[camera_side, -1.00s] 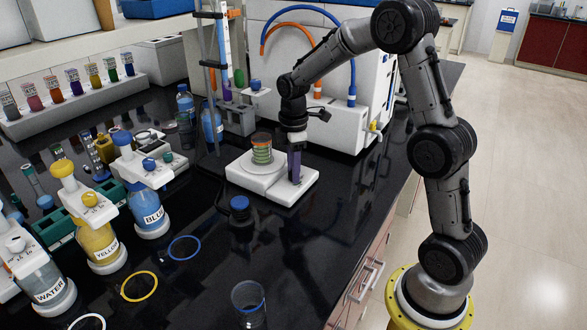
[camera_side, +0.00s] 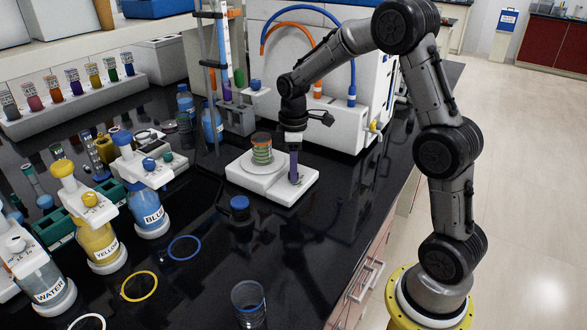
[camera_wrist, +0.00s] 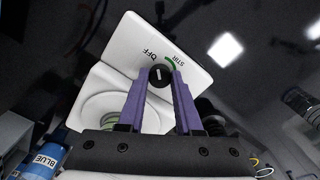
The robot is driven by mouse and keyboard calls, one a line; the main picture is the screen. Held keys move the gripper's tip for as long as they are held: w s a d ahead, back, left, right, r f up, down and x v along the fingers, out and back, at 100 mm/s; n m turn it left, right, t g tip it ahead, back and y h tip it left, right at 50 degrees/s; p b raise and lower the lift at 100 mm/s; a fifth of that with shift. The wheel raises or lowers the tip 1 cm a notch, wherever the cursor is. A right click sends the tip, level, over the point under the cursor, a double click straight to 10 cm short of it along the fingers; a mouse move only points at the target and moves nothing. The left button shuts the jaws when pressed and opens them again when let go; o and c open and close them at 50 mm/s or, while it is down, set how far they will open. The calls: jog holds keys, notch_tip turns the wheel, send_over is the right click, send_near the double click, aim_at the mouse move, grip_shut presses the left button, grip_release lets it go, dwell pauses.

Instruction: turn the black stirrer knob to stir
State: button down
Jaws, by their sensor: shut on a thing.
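The white stirrer (camera_side: 300,191) stands on the black bench, and its panel shows in the wrist view (camera_wrist: 185,45) with the words OFF and STIR and a green arc near STIR. The black stirrer knob (camera_wrist: 159,77) has a white line pointing roughly up in that view, between the two words. My gripper (camera_wrist: 159,80) is shut on the knob, with a purple finger on each side. In the side view my gripper (camera_side: 294,180) points down at the stirrer's front right and hides the knob. A beaker with green and orange bands (camera_side: 261,152) sits on the stirrer's round plate.
A blue-capped dark bottle (camera_side: 240,208) stands in front of the stirrer. An empty beaker (camera_side: 248,304) is near the front edge. Blue (camera_side: 148,212) and yellow (camera_side: 98,245) bottles stand at left. A white machine (camera_side: 335,125) stands close behind my gripper.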

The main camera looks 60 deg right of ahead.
jog(key=m, duration=0.6)
jog(key=shift+r+m, duration=0.1)
jog(key=shift+m, duration=0.2)
jog(key=m, duration=0.6)
jog(key=shift+m, duration=0.3)
jog(key=c, duration=0.6)
grip_release()
notch_tip(320, 180, up, 14)
jog(key=shift+f, duration=0.1)
